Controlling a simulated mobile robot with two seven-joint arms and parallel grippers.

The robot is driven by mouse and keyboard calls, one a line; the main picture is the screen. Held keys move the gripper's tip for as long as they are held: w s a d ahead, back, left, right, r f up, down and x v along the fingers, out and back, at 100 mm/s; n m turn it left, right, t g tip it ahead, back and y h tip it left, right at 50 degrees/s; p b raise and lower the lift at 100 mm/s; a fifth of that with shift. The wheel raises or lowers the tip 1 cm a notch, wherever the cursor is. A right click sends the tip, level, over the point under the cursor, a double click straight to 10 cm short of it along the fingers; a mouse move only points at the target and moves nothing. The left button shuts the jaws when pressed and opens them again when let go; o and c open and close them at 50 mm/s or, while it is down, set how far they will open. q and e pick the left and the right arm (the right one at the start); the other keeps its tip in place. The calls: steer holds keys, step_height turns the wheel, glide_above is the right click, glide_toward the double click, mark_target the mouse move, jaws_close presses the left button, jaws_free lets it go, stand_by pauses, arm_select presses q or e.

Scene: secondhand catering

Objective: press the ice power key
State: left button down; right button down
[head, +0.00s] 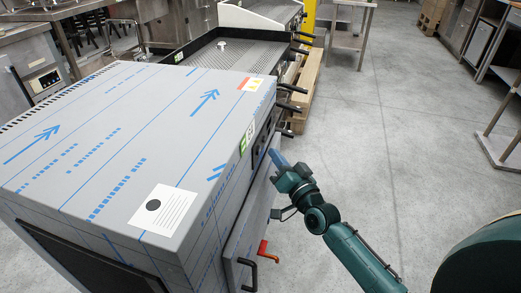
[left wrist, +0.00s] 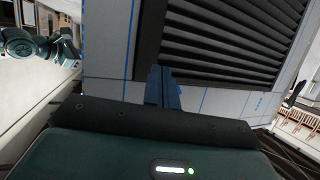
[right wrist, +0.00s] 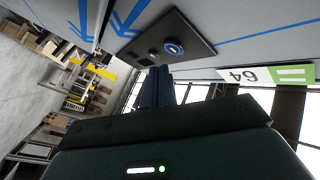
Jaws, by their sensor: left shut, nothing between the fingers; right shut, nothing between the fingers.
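The ice machine (head: 130,130) is a large grey box with blue-printed film, filling the left of the head view. Its dark control panel (right wrist: 158,48) shows in the right wrist view, with a round key ringed in blue light (right wrist: 173,47) and darker round parts beside it. In the head view the panel (head: 263,137) is seen edge-on. My right gripper (head: 277,158) is shut and empty, close to the machine's front; in the right wrist view its blue fingers (right wrist: 157,82) lie just below the panel. My left gripper (left wrist: 163,82) is shut, near a louvred side panel (left wrist: 215,40).
A green-and-white label (right wrist: 265,74) sits beside the panel. A black handle (head: 248,274) and a red lever (head: 264,252) stick out lower on the front. Griddles (head: 235,65) stand behind the machine. Grey floor (head: 420,150) to the right is open.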

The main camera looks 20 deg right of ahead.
steer(key=shift+s+d, duration=0.8)
steer(key=shift+d, duration=0.25)
steer(key=shift+s+d, duration=0.75)
steer(key=shift+d, duration=0.25)
steer(key=shift+r, duration=0.1)
